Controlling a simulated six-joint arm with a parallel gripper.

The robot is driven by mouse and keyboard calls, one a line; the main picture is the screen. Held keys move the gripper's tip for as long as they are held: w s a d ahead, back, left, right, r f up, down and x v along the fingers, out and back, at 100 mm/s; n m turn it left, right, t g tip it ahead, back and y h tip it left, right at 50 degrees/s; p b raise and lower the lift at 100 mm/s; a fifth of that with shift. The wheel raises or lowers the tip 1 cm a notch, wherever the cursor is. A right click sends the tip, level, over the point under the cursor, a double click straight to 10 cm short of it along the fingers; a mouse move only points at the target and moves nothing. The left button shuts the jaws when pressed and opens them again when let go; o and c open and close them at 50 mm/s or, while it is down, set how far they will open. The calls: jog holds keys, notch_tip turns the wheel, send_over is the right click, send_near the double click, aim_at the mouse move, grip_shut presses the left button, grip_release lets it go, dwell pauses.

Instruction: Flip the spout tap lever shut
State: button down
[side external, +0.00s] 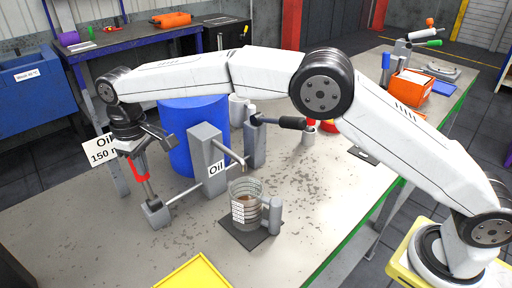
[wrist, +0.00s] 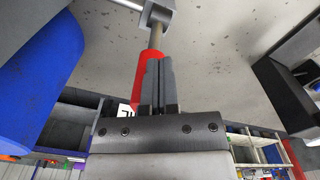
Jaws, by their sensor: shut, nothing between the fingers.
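The tap lever has a red grip (side external: 138,167) on a thin metal rod, rising tilted from a grey block (side external: 155,213) left of the spout. My gripper (side external: 132,148) is shut and empty at the upper end of the red grip. In the wrist view its closed fingers (wrist: 158,84) overlap the red grip (wrist: 145,72); I cannot tell if they touch it. A horizontal bar joins the block to the grey spout post (side external: 207,150) labelled Oil. The spout tube (side external: 234,156) points down over a clear graduated jug (side external: 243,210) with some brown liquid.
The jug stands on a dark pad (side external: 250,236). A blue drum (side external: 190,140) stands behind the post. A black-handled lever (side external: 285,122) extends right from another post. A sign (side external: 103,151) is partly hidden behind my wrist. A yellow tray (side external: 195,272) lies at the front.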

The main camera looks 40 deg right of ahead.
jog(key=r, duration=0.5)
jog(key=shift+s+r, duration=0.35)
jog(key=shift+s, duration=0.05)
dwell(0.5)
jog(key=s+d+f+m+t, duration=0.1)
jog(key=s+d+f, duration=0.3)
jog(key=s+d, duration=0.4)
jog(key=s+d+f+m, duration=0.3)
jog(key=s+d, duration=0.5)
jog(key=d, duration=0.4)
jog(key=s+d+f+m+t, duration=0.1)
jog(key=s+d+f+m, duration=0.1)
jog(key=s+d+f, duration=0.3)
jog(key=s+d, duration=0.3)
jog(key=d, duration=0.2)
jog(key=shift+s+f+t, duration=0.2)
jog(key=shift+s+t, duration=0.1)
jog(key=shift+s, duration=0.05)
